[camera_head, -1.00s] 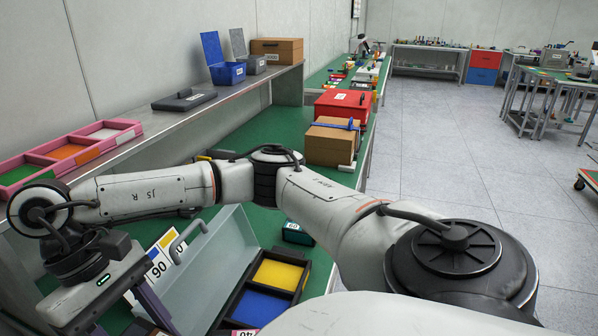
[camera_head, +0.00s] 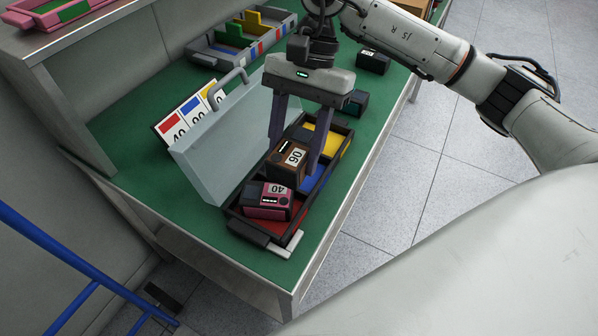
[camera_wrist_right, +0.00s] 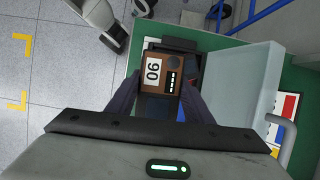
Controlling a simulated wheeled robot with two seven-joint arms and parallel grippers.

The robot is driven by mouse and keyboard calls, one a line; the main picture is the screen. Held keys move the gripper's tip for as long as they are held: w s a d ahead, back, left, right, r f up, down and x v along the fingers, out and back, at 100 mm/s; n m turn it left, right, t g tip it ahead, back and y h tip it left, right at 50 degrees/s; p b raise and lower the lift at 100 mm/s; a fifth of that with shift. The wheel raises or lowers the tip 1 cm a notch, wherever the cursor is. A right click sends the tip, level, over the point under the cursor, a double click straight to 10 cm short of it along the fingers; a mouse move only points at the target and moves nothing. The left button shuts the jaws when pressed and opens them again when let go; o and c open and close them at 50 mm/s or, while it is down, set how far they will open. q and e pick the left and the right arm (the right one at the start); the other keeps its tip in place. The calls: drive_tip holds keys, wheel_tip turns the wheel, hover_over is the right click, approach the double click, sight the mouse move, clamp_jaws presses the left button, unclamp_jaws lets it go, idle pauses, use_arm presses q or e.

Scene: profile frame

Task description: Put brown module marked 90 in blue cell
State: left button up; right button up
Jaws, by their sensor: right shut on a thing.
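The brown module marked 90 (camera_head: 285,165) is upright between the fingers of my right gripper (camera_head: 294,152), which is shut on it. It is over the blue cell (camera_head: 314,178), the middle cell of the black tray (camera_head: 338,168). Part of the blue floor shows at its right; I cannot tell whether its underside touches the cell. In the right wrist view the module (camera_wrist_right: 173,62) shows its label and dark buttons between the fingers (camera_wrist_right: 160,92). My left gripper is out of view.
A pink module marked 40 (camera_head: 267,198) sits in the red cell (camera_head: 290,220). The yellow cell (camera_head: 332,142) looks empty. A raised grey lid (camera_head: 225,140) stands along the tray's left side. Dark modules (camera_head: 355,102) and a divided bin (camera_head: 225,50) lie behind.

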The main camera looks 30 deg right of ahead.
sight(295, 126)
drive_tip(key=w+d+m+t+b, duration=0.1)
drive_tip(key=m, duration=0.3)
drive_tip(key=w+f+m+t+b, duration=0.1)
drive_tip(key=w+m+t, duration=0.1)
drive_tip(key=m, duration=0.3)
drive_tip(key=w+d+m+t+b, duration=0.1)
drive_tip(key=w+m+t+b, duration=0.1)
drive_tip(key=m, duration=0.3)
drive_tip(key=shift+w+d+f+h, duration=0.25)
drive_tip(key=shift+d+f+h, duration=0.05)
drive_tip(key=m, duration=0.2)
drive_tip(key=w+d+m+t+h+b, duration=0.1)
drive_tip(key=shift+w+d+r+m, duration=0.1)
drive_tip(key=shift+d+r+m, duration=0.05)
drive_tip(key=shift+m, duration=0.25)
drive_tip(key=shift+f, duration=0.35)
drive_tip(key=shift+m, duration=0.3)
wheel_tip(295, 126, down, 4)
drive_tip(key=shift+d+f, duration=0.1)
drive_tip(key=shift+f, duration=0.15)
wheel_tip(295, 126, down, 5)
drive_tip(key=shift+r, duration=0.1)
drive_tip(key=o, duration=0.9)
